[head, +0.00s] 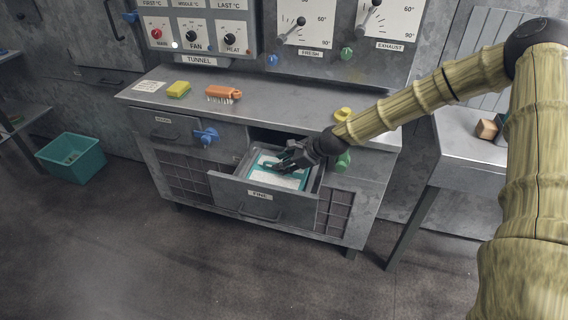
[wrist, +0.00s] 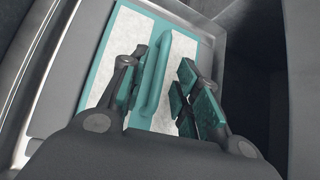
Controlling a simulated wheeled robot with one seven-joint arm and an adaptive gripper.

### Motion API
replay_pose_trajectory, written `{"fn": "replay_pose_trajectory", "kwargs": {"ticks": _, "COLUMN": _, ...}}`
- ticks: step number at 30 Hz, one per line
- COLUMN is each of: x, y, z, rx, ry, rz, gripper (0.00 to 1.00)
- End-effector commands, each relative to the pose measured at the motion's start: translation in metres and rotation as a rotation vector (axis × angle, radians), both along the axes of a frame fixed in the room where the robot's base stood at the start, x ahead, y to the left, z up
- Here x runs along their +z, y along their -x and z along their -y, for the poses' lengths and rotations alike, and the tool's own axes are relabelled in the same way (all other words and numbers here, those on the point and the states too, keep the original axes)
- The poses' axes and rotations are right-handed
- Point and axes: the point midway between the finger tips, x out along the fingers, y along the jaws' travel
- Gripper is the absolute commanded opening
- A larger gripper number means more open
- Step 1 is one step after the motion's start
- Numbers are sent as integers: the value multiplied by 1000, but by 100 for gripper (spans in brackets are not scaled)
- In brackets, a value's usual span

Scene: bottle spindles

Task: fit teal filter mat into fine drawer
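The drawer labelled FINE (head: 230,190) is pulled out of the grey cabinet. The teal filter mat (head: 285,182), with white panels and a teal border, lies inside it; whether it sits fully flat is unclear. In the wrist view, the mat (wrist: 122,50) has a raised teal grip bar (wrist: 155,78) along its middle. My gripper (head: 285,163) is low over the mat, inside the drawer. In the wrist view, my gripper (wrist: 158,98) is open, its teal-padded fingers on either side of the bar, with visible gaps. My gripper hides part of the mat in the head view.
A yellow-green sponge (head: 179,89) and an orange brush (head: 224,93) lie on the cabinet top. A shut drawer with a blue knob (head: 206,136) is at left. A teal bin (head: 71,158) stands on the floor. A side table (head: 465,140) is at right. The floor in front is clear.

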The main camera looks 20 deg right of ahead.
Motion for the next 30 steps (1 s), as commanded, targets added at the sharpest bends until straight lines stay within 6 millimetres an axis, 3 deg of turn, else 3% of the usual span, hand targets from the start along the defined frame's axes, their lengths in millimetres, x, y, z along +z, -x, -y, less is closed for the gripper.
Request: {"fn": "replay_pose_trajectory", "kwargs": {"ticks": 30, "x": 76, "y": 55, "z": 55, "rx": -1, "ry": -1, "rz": 1, "gripper": 31}}
